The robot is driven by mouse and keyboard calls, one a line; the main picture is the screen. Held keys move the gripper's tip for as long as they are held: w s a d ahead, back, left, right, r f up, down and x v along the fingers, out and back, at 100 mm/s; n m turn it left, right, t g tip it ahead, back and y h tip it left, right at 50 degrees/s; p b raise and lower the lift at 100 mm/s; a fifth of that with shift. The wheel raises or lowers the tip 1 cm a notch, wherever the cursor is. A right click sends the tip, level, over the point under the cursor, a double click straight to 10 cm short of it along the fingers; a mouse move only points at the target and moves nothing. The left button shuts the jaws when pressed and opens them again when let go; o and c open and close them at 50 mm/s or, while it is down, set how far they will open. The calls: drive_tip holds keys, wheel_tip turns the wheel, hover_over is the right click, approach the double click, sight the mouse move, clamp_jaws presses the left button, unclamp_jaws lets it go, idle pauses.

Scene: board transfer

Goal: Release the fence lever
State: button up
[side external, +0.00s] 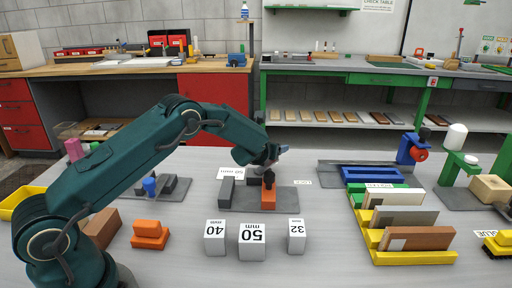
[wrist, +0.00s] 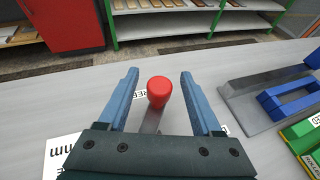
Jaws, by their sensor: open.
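The fence lever shows in the wrist view as a round red knob (wrist: 159,88) on a grey arm (wrist: 152,122). My gripper (wrist: 160,75) is open, with one blue finger on each side of the knob. A gap shows between the knob and each finger, so it is not gripped. In the side external view my gripper (side external: 272,158) is low over a grey plate (side external: 288,201), above an orange block (side external: 268,198) on that plate. The knob is hard to make out there, partly hidden by my gripper.
White blocks marked 40 (side external: 215,238), 50 (side external: 252,242) and 32 (side external: 296,235) stand in front of the plate. A yellow rack (side external: 415,258) with upright boards stands right. A blue frame (side external: 372,175) lies behind it. An orange stepped block (side external: 150,235) sits left.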

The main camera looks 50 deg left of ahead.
clamp_jaws()
idle(1.4)
